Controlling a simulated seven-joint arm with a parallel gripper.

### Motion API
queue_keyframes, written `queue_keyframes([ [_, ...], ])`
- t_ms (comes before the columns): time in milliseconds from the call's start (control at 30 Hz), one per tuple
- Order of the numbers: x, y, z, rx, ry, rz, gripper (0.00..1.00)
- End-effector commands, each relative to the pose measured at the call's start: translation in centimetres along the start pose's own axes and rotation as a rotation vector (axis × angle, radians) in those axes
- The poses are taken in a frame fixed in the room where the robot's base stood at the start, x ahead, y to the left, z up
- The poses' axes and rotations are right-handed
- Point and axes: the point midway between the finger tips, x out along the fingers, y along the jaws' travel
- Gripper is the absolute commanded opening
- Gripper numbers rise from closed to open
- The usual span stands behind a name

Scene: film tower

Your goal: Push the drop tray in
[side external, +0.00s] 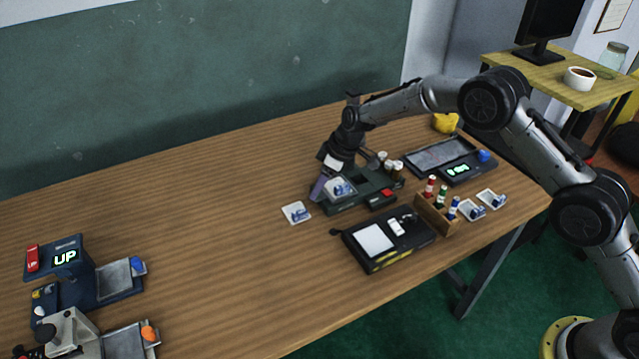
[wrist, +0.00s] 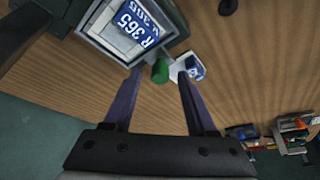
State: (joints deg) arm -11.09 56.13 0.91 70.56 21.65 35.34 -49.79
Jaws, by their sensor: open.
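A dark green machine (side external: 378,181) stands mid-table. A grey-rimmed tray (side external: 338,189) extends from its left end and holds a card with blue print. I take this to be the drop tray. In the wrist view the tray's rim (wrist: 88,22) frames a card reading "R 365". A green knob (wrist: 160,72) sits at the tray's corner. My gripper (wrist: 160,75) is open, its two purple fingers on either side of the knob. I cannot tell whether they touch it. In the side view my gripper (side external: 318,190) is at the tray's left, partly covering it.
A loose card (side external: 296,212) lies just left of the tray. A black-and-yellow light box (side external: 390,240) and a wooden bottle rack (side external: 437,212) stand in front. A blue "UP" machine (side external: 60,258) with side trays is far left. The table between is clear.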

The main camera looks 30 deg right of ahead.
Motion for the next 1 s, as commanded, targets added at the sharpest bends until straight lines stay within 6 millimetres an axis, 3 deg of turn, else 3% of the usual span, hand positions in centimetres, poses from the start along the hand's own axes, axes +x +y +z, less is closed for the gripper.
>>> queue_keyframes([
  [133,-0.02,0.00,0.00,0.000,0.000,0.000,0.55],
  [433,-0.03,0.00,0.03,0.000,0.000,0.000,0.01],
  [1000,-0.04,0.00,0.04,0.000,-0.001,-0.001,0.00],
])
